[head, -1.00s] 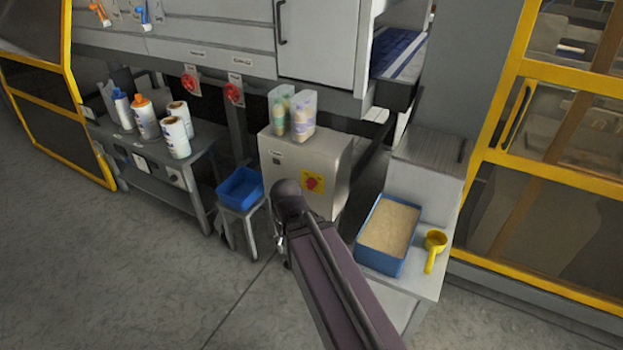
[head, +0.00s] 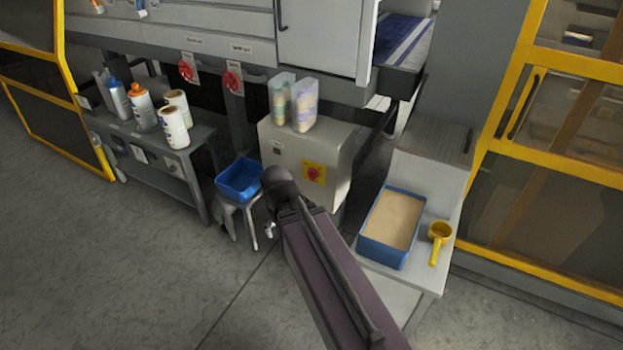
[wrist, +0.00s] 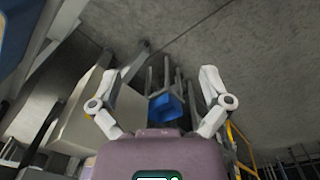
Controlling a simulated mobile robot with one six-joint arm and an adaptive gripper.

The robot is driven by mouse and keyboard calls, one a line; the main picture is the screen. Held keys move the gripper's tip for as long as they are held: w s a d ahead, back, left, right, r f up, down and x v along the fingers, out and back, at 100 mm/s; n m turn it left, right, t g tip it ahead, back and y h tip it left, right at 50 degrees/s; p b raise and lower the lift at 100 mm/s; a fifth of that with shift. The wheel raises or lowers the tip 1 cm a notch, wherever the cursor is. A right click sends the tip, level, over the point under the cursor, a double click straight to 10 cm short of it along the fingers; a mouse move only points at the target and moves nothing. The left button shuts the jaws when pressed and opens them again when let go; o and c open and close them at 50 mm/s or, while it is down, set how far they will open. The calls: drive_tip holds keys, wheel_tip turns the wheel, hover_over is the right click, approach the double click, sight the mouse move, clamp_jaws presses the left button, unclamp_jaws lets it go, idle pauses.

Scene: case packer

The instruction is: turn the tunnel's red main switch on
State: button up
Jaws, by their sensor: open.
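A red rotary switch on a yellow plate (head: 314,172) sits on the front of a grey cabinet (head: 333,150) in the head view, just right of my arm's end. The position of its knob is too small to tell. My gripper (wrist: 168,76) is open and empty in the wrist view, its two fingers spread wide. In the head view it is mostly hidden behind my arm, below and left of the switch. The wrist view shows a pale box-like body at left, but no red switch.
A blue bin (head: 239,180) on a small stool stands left of the cabinet. Two red handles (head: 186,71) hang further left. Clear containers (head: 304,107) stand on the cabinet. A sand-coloured tray (head: 391,222) and yellow scoop (head: 439,236) lie right. Floor in front is open.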

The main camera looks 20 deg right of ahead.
drive_tip(key=w+d+f+n+t+h+b, duration=0.2)
drive_tip(key=w+d+f+n+h+b, duration=0.2)
drive_tip(key=w+d+f+b, duration=0.5)
drive_tip(key=n+t+h+b, duration=0.95)
drive_tip(key=n+b, duration=1.05)
drive_tip(key=b, duration=1.3)
approach(311, 178)
drive_tip(key=v, duration=0.3)
drive_tip(key=shift+s+d+r+t+y, duration=0.15)
drive_tip(key=shift+d+t+y, duration=0.1)
drive_tip(key=shift+y, duration=0.1)
drive_tip(key=x, duration=1.3)
drive_tip(key=shift+w+d, duration=0.25)
drive_tip(key=shift+d, duration=0.05)
